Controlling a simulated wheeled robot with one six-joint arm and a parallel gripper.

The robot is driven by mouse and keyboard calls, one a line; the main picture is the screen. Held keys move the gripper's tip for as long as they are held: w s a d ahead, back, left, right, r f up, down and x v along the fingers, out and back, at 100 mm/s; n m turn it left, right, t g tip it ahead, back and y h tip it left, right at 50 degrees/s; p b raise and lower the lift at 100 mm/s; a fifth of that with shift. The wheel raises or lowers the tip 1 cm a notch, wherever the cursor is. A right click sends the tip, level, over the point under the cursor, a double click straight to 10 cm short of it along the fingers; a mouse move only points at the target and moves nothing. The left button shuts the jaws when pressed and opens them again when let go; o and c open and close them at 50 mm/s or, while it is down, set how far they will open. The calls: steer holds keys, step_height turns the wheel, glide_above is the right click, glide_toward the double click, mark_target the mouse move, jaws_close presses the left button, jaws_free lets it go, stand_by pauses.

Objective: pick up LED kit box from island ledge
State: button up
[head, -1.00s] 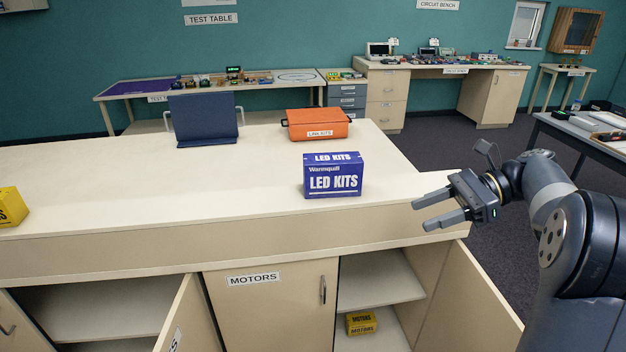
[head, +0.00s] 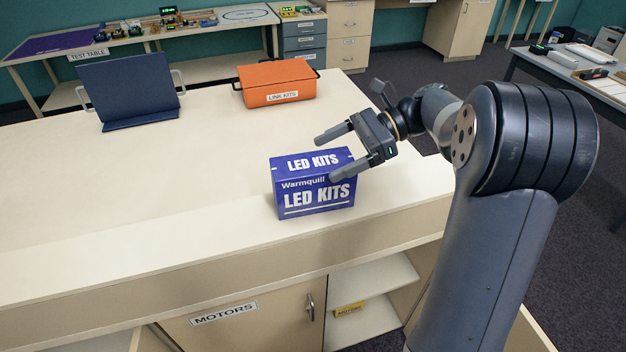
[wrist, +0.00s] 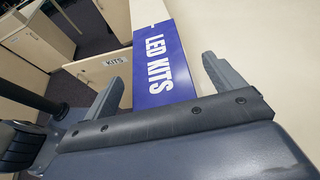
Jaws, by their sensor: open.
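The LED kit box (head: 313,184) is a blue box with white "LED KITS" lettering. It stands upright on the pale island ledge (head: 220,225), near its front edge. My gripper (head: 325,157) is open and empty, at the box's upper right in the head view; one finger overlaps the box's right side in the picture. In the wrist view the box (wrist: 163,62) shows between the two open fingers of my gripper (wrist: 165,80). I cannot tell whether a finger touches it.
An orange link kits case (head: 277,83) and a dark blue folding panel with handles (head: 129,91) stand farther back on the ledge. Below are a cupboard door labelled MOTORS (head: 245,325) and open shelves with a yellow box (head: 349,309). The ledge's left part is clear.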

mark_target(313, 183)
steer(key=shift+x, duration=1.25)
steer(key=shift+s, duration=0.1)
steer(key=shift+c, duration=0.6)
steer(key=c, duration=1.5)
